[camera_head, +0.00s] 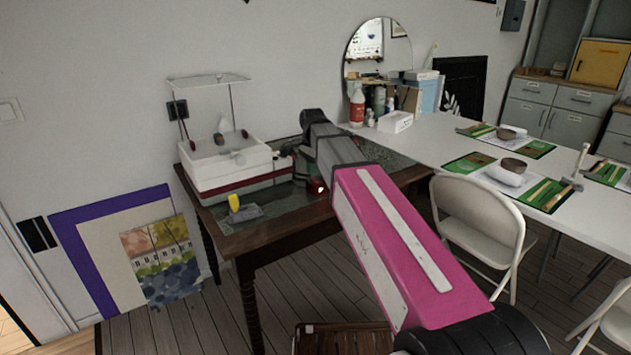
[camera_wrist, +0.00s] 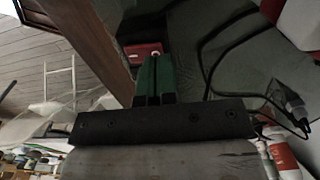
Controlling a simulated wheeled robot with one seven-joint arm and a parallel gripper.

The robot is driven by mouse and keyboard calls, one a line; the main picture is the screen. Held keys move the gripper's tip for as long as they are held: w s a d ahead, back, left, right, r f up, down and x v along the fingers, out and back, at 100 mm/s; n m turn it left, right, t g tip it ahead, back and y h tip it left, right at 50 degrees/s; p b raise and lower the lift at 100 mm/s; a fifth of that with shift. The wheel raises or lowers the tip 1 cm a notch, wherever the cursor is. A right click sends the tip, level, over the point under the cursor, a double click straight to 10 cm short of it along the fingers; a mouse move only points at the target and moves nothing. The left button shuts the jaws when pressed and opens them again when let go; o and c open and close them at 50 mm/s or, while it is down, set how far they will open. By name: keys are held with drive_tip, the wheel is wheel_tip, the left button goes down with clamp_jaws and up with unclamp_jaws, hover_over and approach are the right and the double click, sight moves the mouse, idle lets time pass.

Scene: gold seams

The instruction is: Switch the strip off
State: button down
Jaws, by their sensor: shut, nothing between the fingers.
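My gripper (camera_wrist: 154,78) shows in the wrist view as two green fingers lying side by side, shut and empty. Just beyond the fingertips is a red block (camera_wrist: 143,49), perhaps part of the strip; its lower part is hidden by the fingers. I cannot tell whether they touch. In the head view a small red patch with a bright spot (camera_head: 319,188) shows beside my arm on the wooden table (camera_head: 283,229). No switch position is readable.
A white box (camera_head: 228,168) under a clear raised shelf stands on the table's left, with a yellow item (camera_head: 235,203) in front. Black cables and a grey plug (camera_wrist: 288,99) lie right of the fingers. A white table (camera_head: 430,143) with a chair (camera_head: 480,215) stands right.

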drive_tip(key=shift+f, duration=0.9)
idle(0.5)
drive_tip(key=shift+r, duration=0.2)
drive_tip(key=shift+r, duration=0.5)
